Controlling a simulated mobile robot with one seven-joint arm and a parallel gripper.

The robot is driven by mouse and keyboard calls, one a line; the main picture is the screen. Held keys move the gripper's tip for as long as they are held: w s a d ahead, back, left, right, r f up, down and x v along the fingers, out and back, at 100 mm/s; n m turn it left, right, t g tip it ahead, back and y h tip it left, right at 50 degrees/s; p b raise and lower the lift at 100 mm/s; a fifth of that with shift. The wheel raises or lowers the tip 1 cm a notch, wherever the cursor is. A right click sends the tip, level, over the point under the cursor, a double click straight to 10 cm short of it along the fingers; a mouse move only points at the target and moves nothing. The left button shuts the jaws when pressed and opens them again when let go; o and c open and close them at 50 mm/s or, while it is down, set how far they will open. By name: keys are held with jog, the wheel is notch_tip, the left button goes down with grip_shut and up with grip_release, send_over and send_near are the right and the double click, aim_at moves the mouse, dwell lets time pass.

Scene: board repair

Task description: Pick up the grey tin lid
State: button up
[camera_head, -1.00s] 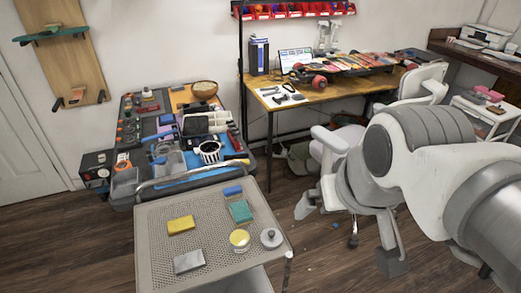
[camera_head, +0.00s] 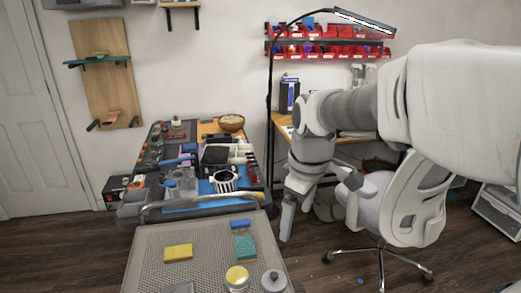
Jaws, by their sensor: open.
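The grey tin lid (camera_head: 272,281) is a round disc with a small knob on top. It lies on the perforated grey cart top (camera_head: 205,255) at the front right, close to the picture's bottom edge. A small tin with a yellow top (camera_head: 237,275) stands just left of it. My gripper (camera_head: 286,236) hangs pointing down beyond the cart's right edge, above and a little right of the lid in the picture and apart from it. It is open and holds nothing visible. Its fingers are seen nearly edge-on.
A yellow sponge (camera_head: 178,253), a green sponge (camera_head: 245,248) and a blue block (camera_head: 240,224) lie on the cart. A grey block (camera_head: 178,288) is cut off at the bottom. A cluttered workbench (camera_head: 150,211) stands behind the cart, and a white office chair (camera_head: 416,205) to the right.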

aim_at(275, 274)
jog(key=w+a+f+n+b, duration=0.1)
jog(key=w+f+b, duration=0.1)
jog(key=f, duration=0.5)
jog(key=w+a+f+n+g+b, duration=0.1)
jog(key=w+f+n+b, duration=0.1)
jog(key=f, duration=0.6)
jog(key=w+a+f+n+b, duration=0.2)
jog(key=f+b, duration=0.1)
jog(key=f, duration=0.4)
jog(key=shift+w+f+g+h, duration=0.1)
jog(key=shift+f+g+h, duration=0.2)
jog(key=shift+g, duration=0.1)
jog(key=f, duration=0.1)
jog(key=f+b, duration=0.1)
jog(key=f, duration=0.1)
jog(key=f+b, duration=0.1)
jog(key=f, duration=0.1)
jog(key=shift+d+f, duration=0.15)
jog(key=shift+d, duration=0.15)
jog(key=c, duration=1)
jog(key=shift+r, duration=0.2)
